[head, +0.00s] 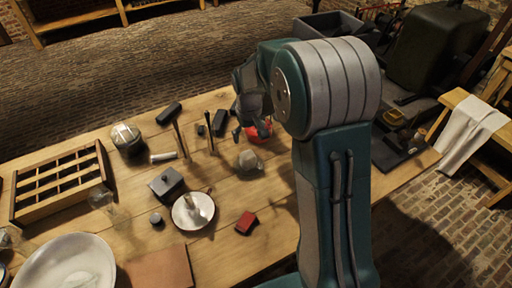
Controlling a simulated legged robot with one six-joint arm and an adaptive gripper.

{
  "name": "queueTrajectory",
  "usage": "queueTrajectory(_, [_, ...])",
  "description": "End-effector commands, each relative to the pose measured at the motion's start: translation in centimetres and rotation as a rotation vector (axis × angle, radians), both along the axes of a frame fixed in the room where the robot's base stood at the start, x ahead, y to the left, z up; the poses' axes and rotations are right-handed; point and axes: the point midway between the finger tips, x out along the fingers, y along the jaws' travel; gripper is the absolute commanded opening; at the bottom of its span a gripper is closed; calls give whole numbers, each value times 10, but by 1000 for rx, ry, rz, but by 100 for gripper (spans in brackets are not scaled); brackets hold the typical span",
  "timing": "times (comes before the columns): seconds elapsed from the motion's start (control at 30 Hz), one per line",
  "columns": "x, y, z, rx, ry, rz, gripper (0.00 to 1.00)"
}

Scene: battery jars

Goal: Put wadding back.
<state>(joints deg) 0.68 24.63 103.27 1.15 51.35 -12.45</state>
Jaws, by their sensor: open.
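My gripper (251,132) is open above the far right of the wooden table (230,242), partly hidden by my arm. A red object (258,135) shows just below and behind its fingers; I cannot tell whether they touch it. I cannot surely pick out the wadding. A small white roll (163,157) lies left of the gripper, and a pale rounded mass in glass (126,137) stands farther left. A clear glass jar (248,162) stands just in front of the gripper.
A compartmented wooden tray (58,208) is at the left, near a white basin (40,272). A white dish (181,220), a dark lidded box (167,185) and a red block (246,223) lie mid-table. Upright thin tools (180,139) stand left of the gripper.

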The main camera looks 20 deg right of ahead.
Motion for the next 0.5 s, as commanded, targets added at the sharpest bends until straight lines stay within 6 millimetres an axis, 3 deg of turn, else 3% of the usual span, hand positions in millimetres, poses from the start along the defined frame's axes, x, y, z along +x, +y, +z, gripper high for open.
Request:
queueTrajectory(0.17, [-23, 1, 41, -2, -58, -19, 100])
queueTrajectory(0.5, [-92, 2, 115, 0, -189, -73, 100])
